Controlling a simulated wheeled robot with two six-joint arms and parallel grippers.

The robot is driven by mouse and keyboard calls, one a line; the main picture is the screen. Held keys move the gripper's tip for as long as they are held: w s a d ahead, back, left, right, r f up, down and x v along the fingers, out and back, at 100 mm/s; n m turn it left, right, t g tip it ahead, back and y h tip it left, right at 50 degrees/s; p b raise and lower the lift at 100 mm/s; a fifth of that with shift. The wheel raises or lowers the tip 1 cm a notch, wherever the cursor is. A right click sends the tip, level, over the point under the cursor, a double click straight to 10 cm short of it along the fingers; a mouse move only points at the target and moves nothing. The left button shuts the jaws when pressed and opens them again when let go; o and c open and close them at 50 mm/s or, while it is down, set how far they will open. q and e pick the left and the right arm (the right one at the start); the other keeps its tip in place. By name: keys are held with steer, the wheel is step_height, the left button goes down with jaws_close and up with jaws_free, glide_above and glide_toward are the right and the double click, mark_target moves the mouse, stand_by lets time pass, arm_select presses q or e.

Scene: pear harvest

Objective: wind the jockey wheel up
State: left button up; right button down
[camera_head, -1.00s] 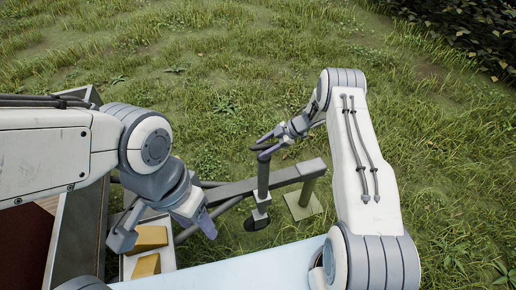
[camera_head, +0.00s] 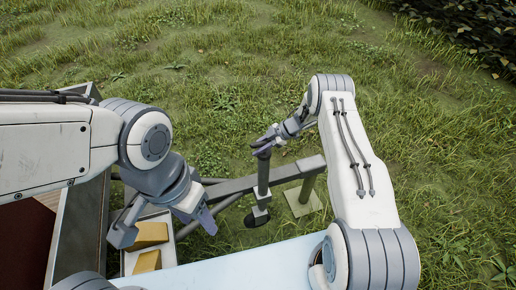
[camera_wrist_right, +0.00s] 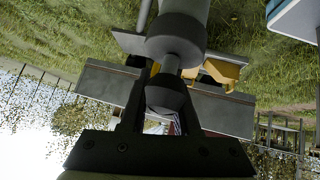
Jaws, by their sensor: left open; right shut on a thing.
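The jockey wheel's dark upright post (camera_head: 263,178) stands beside a grey drawbar (camera_head: 235,187), with its dark wheel (camera_head: 256,217) low at the foot. My right gripper (camera_head: 267,142) is at the top of the post, shut on the crank handle. In the right wrist view the dark round handle grip (camera_wrist_right: 168,96) sits between the fingers of the right gripper (camera_wrist_right: 163,112). The handle's far end is partly hidden by the gripper. My left gripper (camera_head: 164,228) is open and empty, left of the post, above a tray.
The tray (camera_head: 130,262) holds yellow blocks (camera_head: 151,234) under my left gripper. A post on a square foot plate (camera_head: 302,203) stands right of the wheel. A grey-walled trailer side (camera_head: 78,235) is at the left. Open grass lies beyond the drawbar.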

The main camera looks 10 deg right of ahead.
mark_target(267, 142)
steer(key=n+g+b, duration=0.1)
steer(key=b, duration=0.2)
steer(key=shift+f, duration=0.2)
steer(key=shift+s+r+n, duration=0.15)
steer(key=shift+r+n, duration=0.05)
steer(key=shift+n, duration=0.1)
steer(key=c, duration=0.7)
jaws_free()
steer(key=shift+o, duration=0.2)
steer(key=b+v, duration=0.2)
steer(key=v, duration=0.8)
steer(key=shift+d+r+b, duration=0.2)
steer(key=shift+d+b, duration=0.05)
steer(key=shift+b, duration=0.15)
